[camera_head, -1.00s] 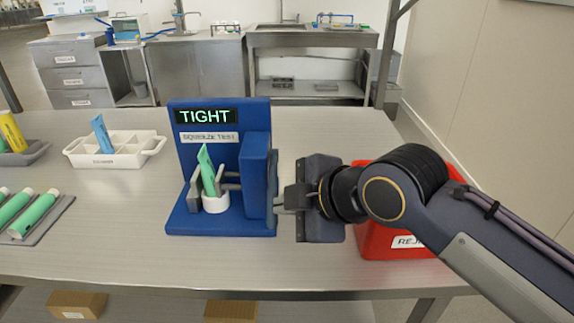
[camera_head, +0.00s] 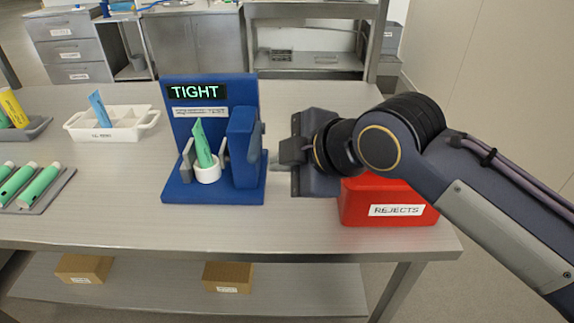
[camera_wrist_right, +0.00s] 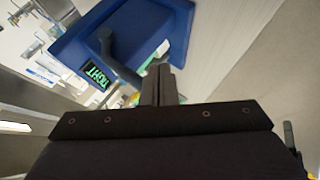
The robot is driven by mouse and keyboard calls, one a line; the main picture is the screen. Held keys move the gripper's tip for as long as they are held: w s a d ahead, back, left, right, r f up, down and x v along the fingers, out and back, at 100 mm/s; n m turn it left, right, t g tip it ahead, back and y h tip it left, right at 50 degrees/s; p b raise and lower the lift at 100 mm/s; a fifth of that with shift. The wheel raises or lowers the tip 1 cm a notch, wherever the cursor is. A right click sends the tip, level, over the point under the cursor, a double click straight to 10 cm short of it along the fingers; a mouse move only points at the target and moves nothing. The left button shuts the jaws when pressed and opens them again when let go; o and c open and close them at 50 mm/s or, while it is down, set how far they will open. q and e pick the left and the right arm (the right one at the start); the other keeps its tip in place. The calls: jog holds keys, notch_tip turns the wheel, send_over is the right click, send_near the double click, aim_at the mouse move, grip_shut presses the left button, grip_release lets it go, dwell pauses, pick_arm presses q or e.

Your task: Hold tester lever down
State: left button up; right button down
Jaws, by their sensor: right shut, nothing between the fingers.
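The blue squeeze tester (camera_head: 213,88) stands on the table, its display reading "TIGHT"; it also shows in the right wrist view (camera_wrist_right: 165,22). A green tube (camera_head: 202,145) stands tilted in the tester's white cup (camera_head: 207,174), between grey pads. The tester's grey lever (camera_head: 256,141) is on the right side of its blue housing. My right gripper (camera_head: 284,152) is shut and empty, to the right of the lever and apart from it in the head view. Its fingers show in the right wrist view (camera_wrist_right: 159,85). My left gripper is not in view.
A red rejects bin (camera_head: 360,203) stands right of the tester, beneath my right arm. A white divided tray (camera_head: 135,131) holds a blue tube. Green tubes lie on a grey tray (camera_head: 50,197) at the left. The table front is clear.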

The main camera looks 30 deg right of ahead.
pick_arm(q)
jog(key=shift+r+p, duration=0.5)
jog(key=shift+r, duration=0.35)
pick_arm(e)
jog(key=v, duration=1)
jog(key=shift+w+d+r, duration=0.3)
jog(key=shift+r, duration=0.05)
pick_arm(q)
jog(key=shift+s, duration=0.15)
